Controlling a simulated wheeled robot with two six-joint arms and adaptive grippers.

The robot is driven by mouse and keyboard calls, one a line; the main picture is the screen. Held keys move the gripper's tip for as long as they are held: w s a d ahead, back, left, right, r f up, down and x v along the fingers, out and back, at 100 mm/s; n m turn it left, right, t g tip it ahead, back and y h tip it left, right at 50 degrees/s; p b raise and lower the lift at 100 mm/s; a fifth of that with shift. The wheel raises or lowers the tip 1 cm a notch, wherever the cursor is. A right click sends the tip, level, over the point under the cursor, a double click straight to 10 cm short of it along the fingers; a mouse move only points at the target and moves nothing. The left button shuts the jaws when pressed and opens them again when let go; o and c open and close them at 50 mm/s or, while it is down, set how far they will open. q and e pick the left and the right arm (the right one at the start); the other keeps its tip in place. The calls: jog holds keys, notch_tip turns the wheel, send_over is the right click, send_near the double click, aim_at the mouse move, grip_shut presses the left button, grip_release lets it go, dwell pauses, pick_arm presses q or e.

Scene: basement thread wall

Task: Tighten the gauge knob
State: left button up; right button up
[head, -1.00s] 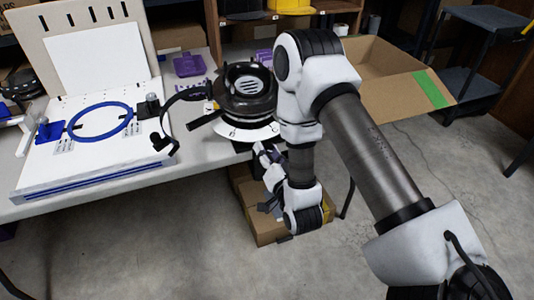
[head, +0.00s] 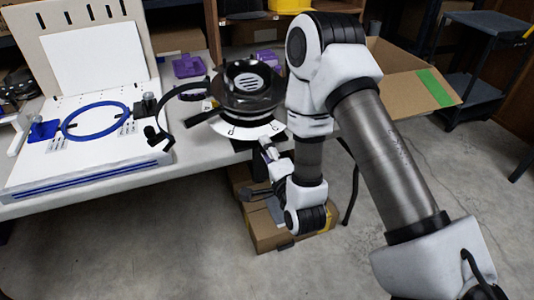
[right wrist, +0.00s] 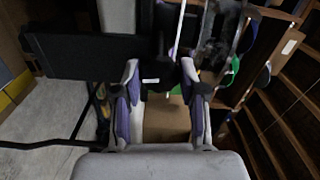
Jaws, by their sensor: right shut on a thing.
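The black round cap-frame gauge (head: 248,85) with a white ring (head: 243,131) below it stands at the table's right edge in the head view. My right gripper (head: 268,152) reaches up from below, just under the ring's front edge. In the right wrist view its two purple-padded fingers (right wrist: 161,84) are closed on a small black part, which I take to be the gauge knob (right wrist: 157,74). The knob is dark and mostly hidden between the fingertips. In the head view I cannot make it out. My left gripper is not in view.
A hooping board with a blue hoop (head: 96,122) lies on the table (head: 185,152) at left. A black curved strap (head: 174,98) sticks out left of the gauge. A cardboard box (head: 268,233) is on the floor under my right wrist. A larger open box (head: 408,92) stands behind my arm.

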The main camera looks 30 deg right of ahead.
jog(key=shift+m, duration=0.6)
jog(key=o, duration=1.2)
jog(key=shift+a, duration=0.1)
jog(key=shift+c, duration=0.2)
